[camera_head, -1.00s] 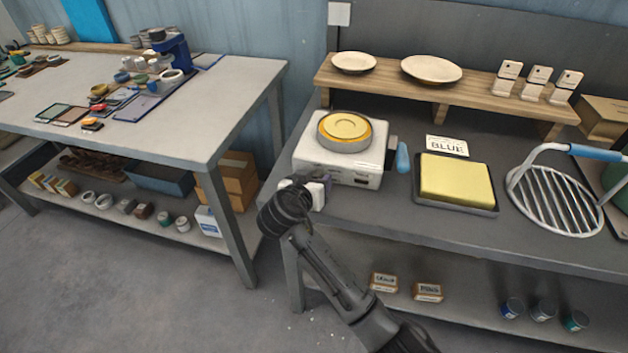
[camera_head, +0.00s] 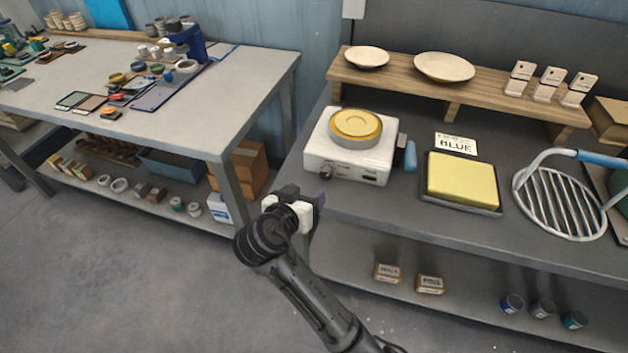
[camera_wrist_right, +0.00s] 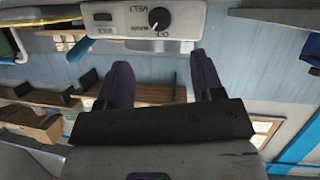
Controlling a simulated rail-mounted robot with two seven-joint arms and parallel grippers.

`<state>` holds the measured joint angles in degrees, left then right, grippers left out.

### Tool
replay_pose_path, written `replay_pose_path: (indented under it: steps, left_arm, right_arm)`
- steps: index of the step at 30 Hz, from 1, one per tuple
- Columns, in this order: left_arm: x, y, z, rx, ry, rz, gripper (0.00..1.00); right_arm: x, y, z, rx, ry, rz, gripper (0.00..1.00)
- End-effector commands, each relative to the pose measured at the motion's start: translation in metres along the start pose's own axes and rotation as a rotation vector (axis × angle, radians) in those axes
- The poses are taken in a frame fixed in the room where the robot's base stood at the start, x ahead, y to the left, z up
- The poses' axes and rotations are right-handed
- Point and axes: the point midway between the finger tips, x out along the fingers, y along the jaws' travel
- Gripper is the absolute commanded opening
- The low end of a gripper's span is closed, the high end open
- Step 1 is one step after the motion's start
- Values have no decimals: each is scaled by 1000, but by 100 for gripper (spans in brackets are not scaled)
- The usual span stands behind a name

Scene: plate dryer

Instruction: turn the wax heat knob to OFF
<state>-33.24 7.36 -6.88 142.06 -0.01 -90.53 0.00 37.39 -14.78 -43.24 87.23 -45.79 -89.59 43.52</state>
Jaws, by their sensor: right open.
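The white wax heater (camera_head: 345,172) stands on the near left of the dark workbench, with a round yellow wax pot (camera_head: 355,124) on top. In the right wrist view, which appears upside down, the heater's front panel (camera_wrist_right: 105,30) is at the top. The dark round heat knob (camera_wrist_right: 159,18) sits on it, with small lettering around it. I cannot clearly tell its setting. My right gripper (camera_head: 318,199) is in front of the heater, apart from it. In the wrist view its two dark fingers (camera_wrist_right: 161,68) are open and empty, pointing towards the panel below the knob. My left gripper is not in view.
A blue-handled tool (camera_head: 410,155) is beside the heater's right side. A yellow block in a black tray (camera_head: 488,208) and a wire rack (camera_head: 560,205) stand further right. A wooden shelf (camera_head: 480,95) holds plates behind. The floor gap left of the workbench is free.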

Motion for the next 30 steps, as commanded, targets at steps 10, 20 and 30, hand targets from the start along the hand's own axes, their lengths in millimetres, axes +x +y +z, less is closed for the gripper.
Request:
replay_pose_path:
  steps: [10, 20, 30]
  left_arm:
    - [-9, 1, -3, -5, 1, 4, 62]
    - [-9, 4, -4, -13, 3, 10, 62]
    - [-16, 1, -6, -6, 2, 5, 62]
  right_arm:
    - [-30, 0, 0, -1, 0, 0, 61]
    - [-31, 0, 0, 0, 0, 0, 61]
    - [-37, 18, -2, -160, -96, -182, 61]
